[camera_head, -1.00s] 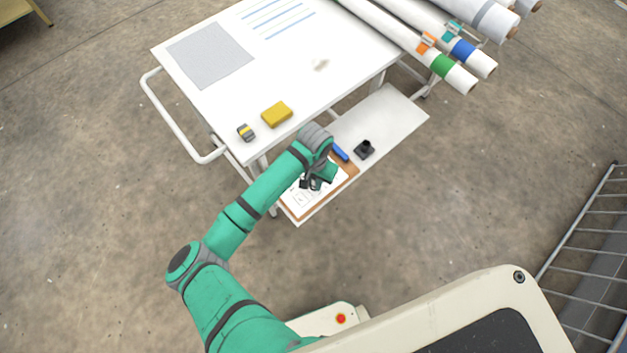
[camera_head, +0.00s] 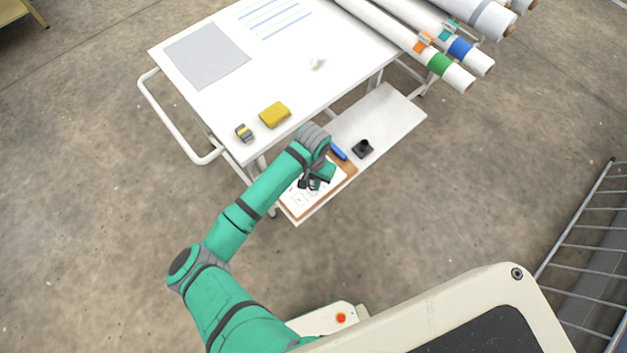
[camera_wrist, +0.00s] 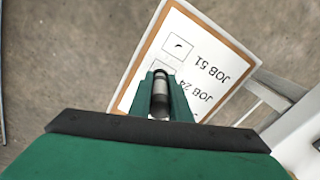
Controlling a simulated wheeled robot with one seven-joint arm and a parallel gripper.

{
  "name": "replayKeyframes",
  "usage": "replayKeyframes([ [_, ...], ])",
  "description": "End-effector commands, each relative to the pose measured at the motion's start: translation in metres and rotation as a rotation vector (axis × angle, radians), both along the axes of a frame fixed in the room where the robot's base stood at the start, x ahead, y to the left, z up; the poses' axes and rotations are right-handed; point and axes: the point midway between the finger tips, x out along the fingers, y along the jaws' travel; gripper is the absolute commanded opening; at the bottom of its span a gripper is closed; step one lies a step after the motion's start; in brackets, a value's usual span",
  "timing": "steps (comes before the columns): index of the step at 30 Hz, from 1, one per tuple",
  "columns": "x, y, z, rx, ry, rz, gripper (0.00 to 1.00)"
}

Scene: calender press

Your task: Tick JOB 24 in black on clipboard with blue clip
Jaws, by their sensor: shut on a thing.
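The clipboard (camera_head: 347,173) has a brown board, a white sheet and a blue clip (camera_head: 339,152). It lies on the cart's lower shelf, partly hidden by my arm. In the wrist view the sheet (camera_wrist: 193,28) appears upside down. "JOB 51" (camera_wrist: 211,66) has a box with a small dark mark (camera_wrist: 178,43). "JOB 24" (camera_wrist: 194,90) has a box (camera_wrist: 163,69) partly hidden by my gripper; I see no clear mark in its visible part. My gripper (camera_head: 313,184) is over the sheet, shut on a grey and dark marker (camera_wrist: 160,95). Whether its tip touches the paper is hidden.
The cart's white top (camera_head: 285,70) overhangs beside my arm, with a yellow block (camera_head: 274,114) and a small grey-yellow item (camera_head: 244,133). A black stamp-like object (camera_head: 363,148) stands on the lower shelf beyond the clip. Rolls (camera_head: 420,45) lie at the back right.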

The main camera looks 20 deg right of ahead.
Motion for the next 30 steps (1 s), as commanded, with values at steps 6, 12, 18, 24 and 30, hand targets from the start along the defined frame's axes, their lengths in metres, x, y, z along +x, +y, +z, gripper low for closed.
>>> replayKeyframes([
  [6,-0.0001,0.0000,-0.0009,0.001,0.001,0.000,0.00],
  [12,-0.0006,-0.0005,-0.0010,0.001,0.001,0.000,0.00],
  [18,-0.0035,-0.0052,-0.0006,0.000,0.001,-0.002,0.00],
  [24,-0.0060,-0.0094,0.0003,0.000,0.000,-0.002,0.00],
  [30,-0.0059,-0.0093,0.0006,0.000,0.000,-0.001,0.00],
])
